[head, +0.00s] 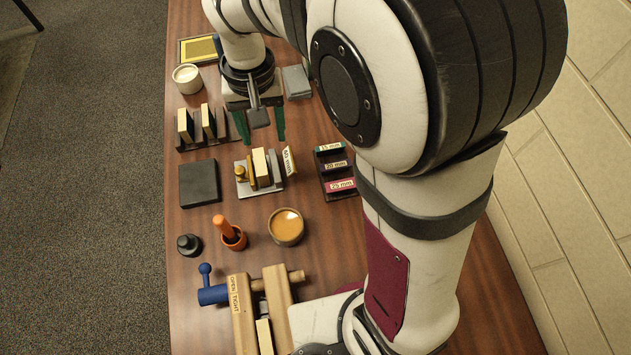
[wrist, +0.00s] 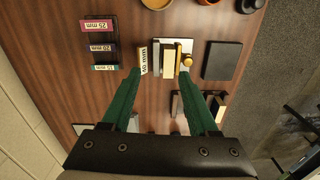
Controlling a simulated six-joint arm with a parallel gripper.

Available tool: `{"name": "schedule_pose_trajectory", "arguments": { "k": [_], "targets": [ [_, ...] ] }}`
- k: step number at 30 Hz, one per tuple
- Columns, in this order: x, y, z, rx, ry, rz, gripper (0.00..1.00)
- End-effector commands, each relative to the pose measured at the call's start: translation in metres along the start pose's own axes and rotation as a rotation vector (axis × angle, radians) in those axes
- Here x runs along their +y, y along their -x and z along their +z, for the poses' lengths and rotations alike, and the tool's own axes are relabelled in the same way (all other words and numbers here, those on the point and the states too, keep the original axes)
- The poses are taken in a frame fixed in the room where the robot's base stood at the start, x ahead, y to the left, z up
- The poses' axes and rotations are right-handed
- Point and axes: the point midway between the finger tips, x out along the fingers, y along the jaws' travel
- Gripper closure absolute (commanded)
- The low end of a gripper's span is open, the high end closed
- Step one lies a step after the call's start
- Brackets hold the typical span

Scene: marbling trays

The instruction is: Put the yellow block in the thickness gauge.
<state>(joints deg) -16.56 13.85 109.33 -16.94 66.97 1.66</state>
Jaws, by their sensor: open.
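A dark rack (head: 221,140) left of my gripper holds pale yellow blocks. A dark slotted holder (head: 333,196) labelled 15, 20 and 25 mm stands right of the gauge. A black slab (head: 199,184) lies left. Cups and a wooden clamp (head: 242,315) stand nearer.

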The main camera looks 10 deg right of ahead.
Motion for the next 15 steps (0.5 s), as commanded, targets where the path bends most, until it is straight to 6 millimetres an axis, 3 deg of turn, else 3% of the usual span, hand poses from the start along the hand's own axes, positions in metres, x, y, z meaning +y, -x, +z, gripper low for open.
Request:
{"name": "schedule_pose_trajectory", "arguments": {
  "k": [1, 4, 6, 9, 12, 15],
  "targets": [
    [0.020, 0.017, 0.023, 0.002, -0.058, -0.017, 0.40],
    [0.056, 0.037, 0.089, -0.017, -0.194, -0.057, 0.40],
    [0.072, 0.039, 0.133, -0.030, -0.280, -0.085, 0.40],
    [0.082, 0.033, 0.179, -0.042, -0.368, -0.117, 0.40],
    [0.084, 0.027, 0.199, -0.048, -0.407, -0.132, 0.40],
    [0.084, 0.026, 0.202, -0.052, -0.413, -0.134, 0.40]
  ]
}}
